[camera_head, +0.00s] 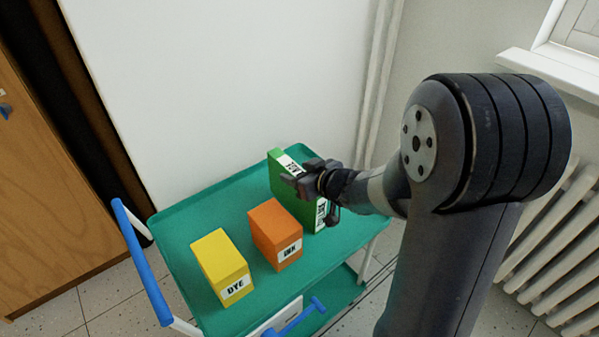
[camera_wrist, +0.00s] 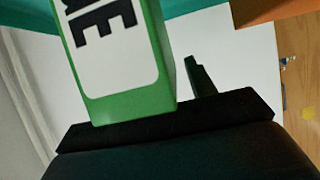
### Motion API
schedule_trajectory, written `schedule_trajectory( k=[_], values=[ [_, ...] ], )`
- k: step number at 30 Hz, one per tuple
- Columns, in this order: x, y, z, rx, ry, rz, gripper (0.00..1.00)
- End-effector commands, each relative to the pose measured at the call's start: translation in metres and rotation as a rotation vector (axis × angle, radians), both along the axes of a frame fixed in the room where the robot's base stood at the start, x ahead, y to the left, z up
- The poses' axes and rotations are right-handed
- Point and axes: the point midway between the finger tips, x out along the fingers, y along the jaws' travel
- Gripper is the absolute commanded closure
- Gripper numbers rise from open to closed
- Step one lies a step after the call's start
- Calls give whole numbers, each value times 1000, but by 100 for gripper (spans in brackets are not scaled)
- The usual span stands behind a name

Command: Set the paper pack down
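The green box (camera_head: 287,200) stands at the far right of the teal cart, a white label on its narrow face. In the wrist view the box (camera_wrist: 167,70) is close up, its label partly readable as "ME". I cannot tell whether it is the paper pack. My gripper (camera_head: 305,177) is at the upper right part of the box. In the wrist view one finger (camera_wrist: 200,77) stands right of the box with a narrow gap between them, so the gripper looks open. The other finger is hidden there. The box appears to rest on the cart.
An orange INK box (camera_head: 273,229) and a yellow DYE box (camera_head: 220,262) stand left of the green box on the cart top (camera_head: 180,226). A white wall panel (camera_head: 210,90) rises behind. A blue handle (camera_head: 143,265) is at the cart's left. A radiator (camera_head: 560,245) is at right.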

Motion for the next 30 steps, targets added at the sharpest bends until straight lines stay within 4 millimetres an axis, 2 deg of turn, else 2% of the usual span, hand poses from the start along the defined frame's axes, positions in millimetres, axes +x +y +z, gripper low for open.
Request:
schedule_trajectory(
  k=[11, 24, 30],
  values=[
    [-3, -3, 7, -1, 0, -2, 46],
    [-70, -48, 49, 1, -1, -4, 46],
    [-86, -58, 55, 0, 0, -2, 46]
  ],
)
